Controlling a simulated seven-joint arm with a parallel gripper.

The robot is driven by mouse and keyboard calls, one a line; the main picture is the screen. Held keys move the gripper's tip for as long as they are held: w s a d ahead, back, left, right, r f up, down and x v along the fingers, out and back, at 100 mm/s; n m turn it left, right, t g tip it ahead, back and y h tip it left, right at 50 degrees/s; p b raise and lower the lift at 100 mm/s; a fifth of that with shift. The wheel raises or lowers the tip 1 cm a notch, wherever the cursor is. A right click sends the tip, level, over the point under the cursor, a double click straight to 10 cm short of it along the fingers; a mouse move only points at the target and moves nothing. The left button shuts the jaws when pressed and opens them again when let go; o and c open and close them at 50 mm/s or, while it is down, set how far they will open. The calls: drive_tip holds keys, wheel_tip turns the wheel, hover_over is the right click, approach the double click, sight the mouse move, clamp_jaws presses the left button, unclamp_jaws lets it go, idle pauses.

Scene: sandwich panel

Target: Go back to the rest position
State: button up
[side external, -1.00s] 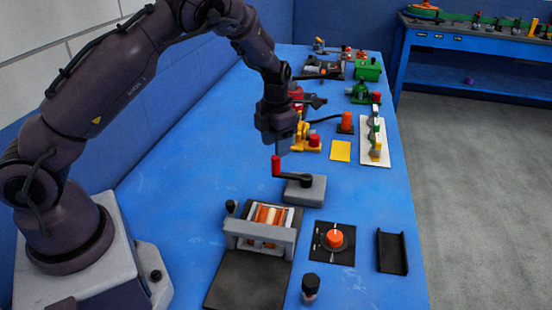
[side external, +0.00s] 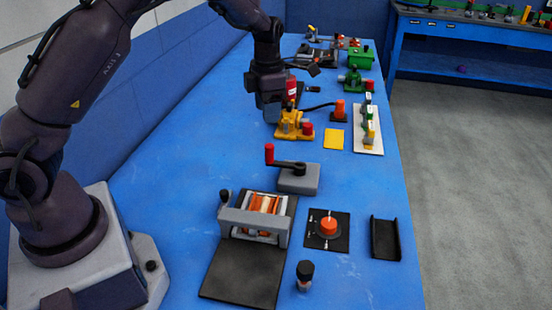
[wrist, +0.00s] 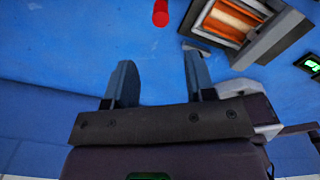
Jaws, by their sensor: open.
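My gripper (side external: 271,112) hangs over the blue table in the side view, left of the yellow device (side external: 291,124) and beyond the grey crank box. In the wrist view its two fingers (wrist: 158,85) stand apart with only blue surface between them. The gripper is open and empty.
A roller machine (side external: 255,220) with orange rolls, an orange knob panel (side external: 327,229), a black channel (side external: 385,239) and a black-capped knob (side external: 305,274) occupy the near table. A yellow square (side external: 334,139) and white panel (side external: 368,138) lie at right. The table's left part is clear.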

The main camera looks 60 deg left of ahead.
drive_tip(key=s+d+r+m+t, duration=0.2)
drive_tip(key=s+r+m, duration=0.3)
drive_tip(key=s+m, duration=0.3)
drive_tip(key=s+d+r+m+t, duration=0.1)
drive_tip(key=s+d+r+m, duration=0.4)
drive_tip(key=m, duration=0.9)
drive_tip(key=s+d+r+m+t, duration=0.2)
drive_tip(key=s+r+m, duration=0.4)
drive_tip(key=s+m, duration=0.5)
drive_tip(key=shift+d+r+t, duration=0.2)
drive_tip(key=shift+d+t, duration=0.1)
drive_tip(key=shift+d, duration=0.5)
